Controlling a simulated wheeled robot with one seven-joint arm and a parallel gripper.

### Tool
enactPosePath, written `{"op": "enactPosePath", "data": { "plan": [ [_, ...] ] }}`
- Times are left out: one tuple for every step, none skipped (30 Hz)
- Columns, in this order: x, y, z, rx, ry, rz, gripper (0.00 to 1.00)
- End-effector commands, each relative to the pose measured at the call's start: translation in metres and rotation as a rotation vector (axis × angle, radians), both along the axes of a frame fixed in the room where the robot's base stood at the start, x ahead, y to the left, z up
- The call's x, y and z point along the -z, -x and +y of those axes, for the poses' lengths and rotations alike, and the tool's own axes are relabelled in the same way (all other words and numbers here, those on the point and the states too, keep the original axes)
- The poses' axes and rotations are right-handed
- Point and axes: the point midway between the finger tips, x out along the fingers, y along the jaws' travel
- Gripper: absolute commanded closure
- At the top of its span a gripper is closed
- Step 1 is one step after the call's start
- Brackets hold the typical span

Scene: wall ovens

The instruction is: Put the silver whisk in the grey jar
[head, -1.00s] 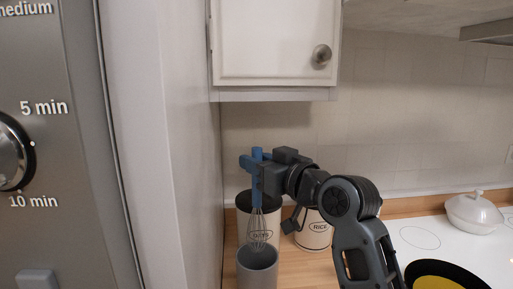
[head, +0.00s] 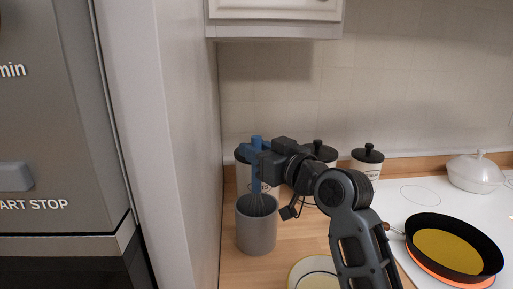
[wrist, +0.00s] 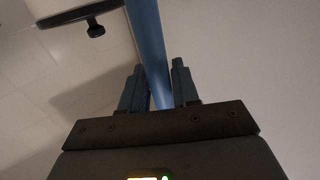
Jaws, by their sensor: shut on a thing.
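The silver whisk (head: 257,205) has a blue handle and thin wire loops. It hangs upright, wires down, and the lower part of the wires is hidden inside the mouth of the grey jar (head: 256,232). The jar stands upright on the wooden counter near the wall panel. My gripper (head: 254,160) is shut on the blue handle, above the jar. In the wrist view, the handle (wrist: 148,40) runs between the two fingers of my gripper (wrist: 157,72). I cannot tell whether the whisk touches the jar's bottom.
White canisters with black lids (head: 367,160) stand along the back wall. A round plate or bowl (head: 308,274) sits at front right of the jar. A black pan (head: 452,246) is on a glowing burner, and a white lidded dish (head: 475,172) stands behind it.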

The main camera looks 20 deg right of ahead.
Motion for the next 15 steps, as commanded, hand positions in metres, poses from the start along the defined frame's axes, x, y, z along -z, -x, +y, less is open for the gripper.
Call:
{"op": "enactPosePath", "data": {
  "plan": [
    [0.0028,0.0000,0.0000,0.000,0.000,0.000,1.00],
    [0.0032,0.0000,0.0000,0.000,0.000,0.000,1.00],
    [0.0036,0.0000,0.0000,0.000,0.000,0.000,1.00],
    [0.0037,0.0000,0.0000,0.000,0.000,0.000,1.00],
    [0.0038,0.0000,0.0000,0.000,0.000,0.000,1.00],
    [0.0037,0.0000,0.0000,0.000,0.000,0.000,1.00],
    [0.0036,0.0000,0.0000,0.000,0.000,0.000,1.00],
    [0.0035,0.0000,0.0000,0.000,0.000,0.000,1.00],
    [0.0034,0.0000,-0.0001,0.000,0.000,0.000,1.00],
    [0.0034,0.0000,-0.0001,0.000,0.000,0.000,1.00],
    [0.0034,0.0000,-0.0001,0.000,0.000,0.000,1.00],
    [0.0035,0.0000,0.0000,0.000,0.000,0.000,0.69],
    [0.0035,0.0000,-0.0001,0.000,0.000,0.000,0.66],
    [0.0035,0.0000,-0.0001,0.000,0.000,0.000,0.63],
    [0.0035,0.0000,-0.0001,0.000,0.000,0.000,0.59]
  ]
}}
